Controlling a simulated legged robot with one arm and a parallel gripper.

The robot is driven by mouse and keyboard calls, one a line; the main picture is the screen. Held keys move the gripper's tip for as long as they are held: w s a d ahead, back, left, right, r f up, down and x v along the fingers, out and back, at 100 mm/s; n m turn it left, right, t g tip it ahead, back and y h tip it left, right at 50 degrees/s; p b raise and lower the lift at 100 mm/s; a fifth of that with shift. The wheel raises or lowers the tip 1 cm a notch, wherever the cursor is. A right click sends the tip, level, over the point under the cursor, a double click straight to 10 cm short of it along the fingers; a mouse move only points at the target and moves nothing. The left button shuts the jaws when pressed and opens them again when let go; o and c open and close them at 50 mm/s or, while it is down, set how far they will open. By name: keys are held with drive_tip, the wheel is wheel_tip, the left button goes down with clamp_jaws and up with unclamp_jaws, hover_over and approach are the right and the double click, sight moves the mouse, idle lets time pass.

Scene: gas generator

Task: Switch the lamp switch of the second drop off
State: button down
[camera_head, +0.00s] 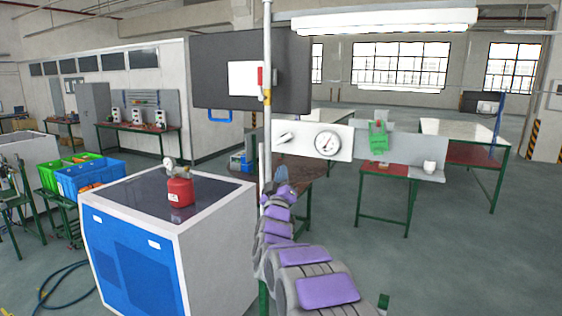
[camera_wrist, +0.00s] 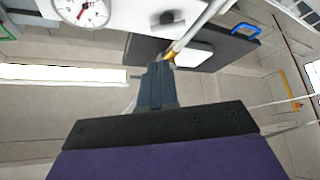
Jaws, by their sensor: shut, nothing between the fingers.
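A pale vertical pole (camera_head: 267,140) runs down the middle of the head view. A small red and white box (camera_head: 263,78) sits on it, with a yellow band (camera_head: 267,97) just below. Which part is the lamp switch, I cannot tell. A long white lamp (camera_head: 385,22) hangs at the top. My gripper (camera_head: 269,188) is small at the end of my purple and grey arm, by the pole and below the box. In the wrist view my gripper (camera_wrist: 155,68) is shut and empty. Its tip appears close to the pole's yellow part (camera_wrist: 171,54); contact is unclear.
A dark panel (camera_head: 215,55) hangs behind the pole. A white board with a round gauge (camera_head: 327,142) is right of it. A white and blue cabinet (camera_head: 215,235) with a red canister (camera_head: 180,192) stands left. The floor at right is mostly clear.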

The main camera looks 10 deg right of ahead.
drive_tip(key=p, duration=0.1)
approach(289, 138)
drive_tip(key=p+x, duration=0.2)
drive_tip(key=x, duration=0.3)
drive_tip(key=shift+w+d+r, duration=0.15)
drive_tip(key=shift+w+d, duration=0.1)
drive_tip(key=shift+d, duration=0.05)
drive_tip(key=shift+w+a+r+p, duration=0.15)
drive_tip(key=shift+w+r+p, duration=0.15)
drive_tip(key=shift+w+p, duration=0.15)
